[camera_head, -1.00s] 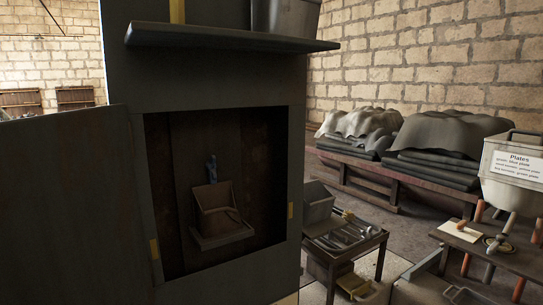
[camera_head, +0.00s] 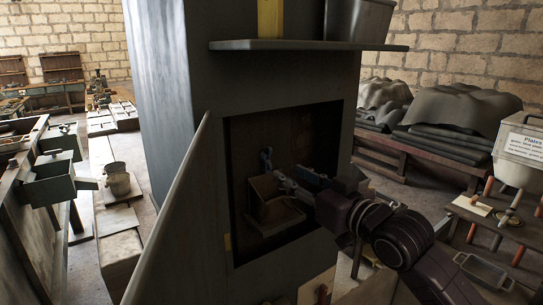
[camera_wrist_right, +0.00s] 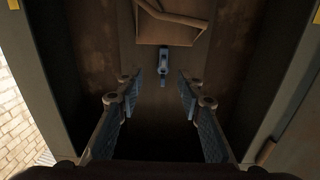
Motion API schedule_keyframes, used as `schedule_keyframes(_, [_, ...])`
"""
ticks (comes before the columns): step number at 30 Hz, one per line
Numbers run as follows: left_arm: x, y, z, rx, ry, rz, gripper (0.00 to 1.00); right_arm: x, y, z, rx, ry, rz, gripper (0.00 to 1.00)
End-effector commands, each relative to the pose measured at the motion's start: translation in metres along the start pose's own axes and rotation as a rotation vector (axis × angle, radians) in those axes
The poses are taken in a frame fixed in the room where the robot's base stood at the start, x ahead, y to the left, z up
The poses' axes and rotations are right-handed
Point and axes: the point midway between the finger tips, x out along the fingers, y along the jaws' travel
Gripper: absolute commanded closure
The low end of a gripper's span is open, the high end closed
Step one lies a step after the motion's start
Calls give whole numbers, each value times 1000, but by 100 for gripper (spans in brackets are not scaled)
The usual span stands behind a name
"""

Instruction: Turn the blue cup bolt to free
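The blue cup bolt (camera_head: 266,159) stands on the back wall inside the open cabinet recess, just above a brown open box (camera_head: 268,192). In the right wrist view, which looks inverted, the blue bolt (camera_wrist_right: 164,62) lies straight ahead, below the box (camera_wrist_right: 170,22) in the picture. My right gripper (camera_head: 293,179) reaches into the recess from the right, in front of the box and a little right of the bolt. Its two fingers (camera_wrist_right: 160,92) are apart with nothing between them, and the bolt is beyond the tips. My left gripper is not in view.
The grey cabinet door (camera_head: 176,215) is swung open at the left of the recess. A shelf (camera_head: 310,46) juts out above. The recess side walls stand close around my right gripper. A bench (camera_head: 482,218) and covered stacks (camera_head: 455,120) are at the right.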

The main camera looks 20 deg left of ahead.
Motion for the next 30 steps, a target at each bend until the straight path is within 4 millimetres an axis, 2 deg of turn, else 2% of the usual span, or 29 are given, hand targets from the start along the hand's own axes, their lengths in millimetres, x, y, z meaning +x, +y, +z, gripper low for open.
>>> schedule_keyframes(3, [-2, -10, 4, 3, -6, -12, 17, 3, -4, -15, -13, 14, -13, 65])
schedule_keyframes(8, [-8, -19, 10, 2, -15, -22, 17, 16, -6, -18, -12, 16, -17, 65])
schedule_keyframes(19, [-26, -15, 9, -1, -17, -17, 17, 65, -6, -19, -13, 16, -15, 65])
schedule_keyframes(24, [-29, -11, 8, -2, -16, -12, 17, 76, -6, -18, -12, 17, -15, 65])
schedule_keyframes(30, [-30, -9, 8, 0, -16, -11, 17, 80, -6, -17, -13, 17, -14, 65])
